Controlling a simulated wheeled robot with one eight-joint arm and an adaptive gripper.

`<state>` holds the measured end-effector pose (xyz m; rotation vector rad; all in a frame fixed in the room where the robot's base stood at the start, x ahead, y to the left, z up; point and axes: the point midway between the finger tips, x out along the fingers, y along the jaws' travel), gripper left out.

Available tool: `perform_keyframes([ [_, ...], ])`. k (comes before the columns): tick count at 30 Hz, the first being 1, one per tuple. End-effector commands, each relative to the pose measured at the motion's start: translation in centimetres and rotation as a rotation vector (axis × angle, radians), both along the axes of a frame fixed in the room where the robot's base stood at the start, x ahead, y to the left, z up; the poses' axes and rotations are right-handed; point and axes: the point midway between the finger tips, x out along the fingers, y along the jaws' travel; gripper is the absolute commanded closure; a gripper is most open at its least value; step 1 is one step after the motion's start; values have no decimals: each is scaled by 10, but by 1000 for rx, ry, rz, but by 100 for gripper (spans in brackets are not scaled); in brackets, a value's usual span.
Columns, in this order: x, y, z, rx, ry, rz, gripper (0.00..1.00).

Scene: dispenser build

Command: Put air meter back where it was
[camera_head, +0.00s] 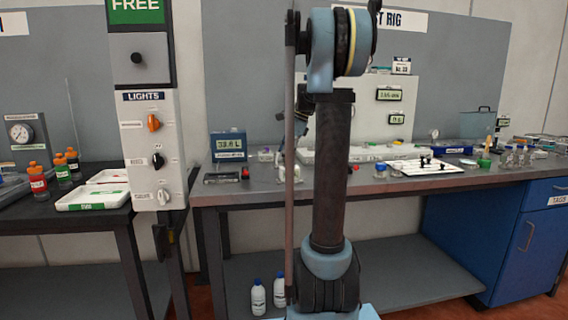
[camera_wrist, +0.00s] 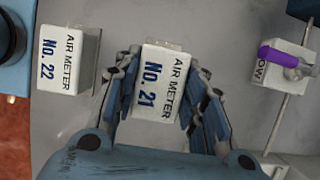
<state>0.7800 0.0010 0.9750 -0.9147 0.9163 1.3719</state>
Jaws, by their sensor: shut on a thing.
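A white air meter labelled "AIR METER No. 21" (camera_wrist: 160,85) is in the middle of the wrist view. My gripper (camera_wrist: 163,80) has its blue-grey fingers closed on the two sides of it. A second white air meter labelled "No. 22" (camera_wrist: 68,62) stands just left of my gripper, apart from the held one. I cannot tell whether No. 21 touches the grey surface below. In the head view my arm covers the middle of the bench, and I cannot make out the held meter there.
In the wrist view a white block with a purple lever (camera_wrist: 280,55) sits on a thin rod at right, and a blue part (camera_wrist: 12,45) is at upper left. In the head view a blue display box (camera_head: 228,147) stands on the grey bench (camera_head: 245,190). The lights panel (camera_head: 152,150) is left.

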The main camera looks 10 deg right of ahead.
Motion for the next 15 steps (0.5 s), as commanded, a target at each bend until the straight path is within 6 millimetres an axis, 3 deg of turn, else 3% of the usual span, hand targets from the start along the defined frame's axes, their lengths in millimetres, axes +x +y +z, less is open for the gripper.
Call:
perform_keyframes([
  [5, 0, 1, -21, 0, 0, 1, 100],
  [14, 0, 1, -22, 0, 0, 1, 100],
  [15, 0, 1, -23, 0, 0, 1, 60],
])
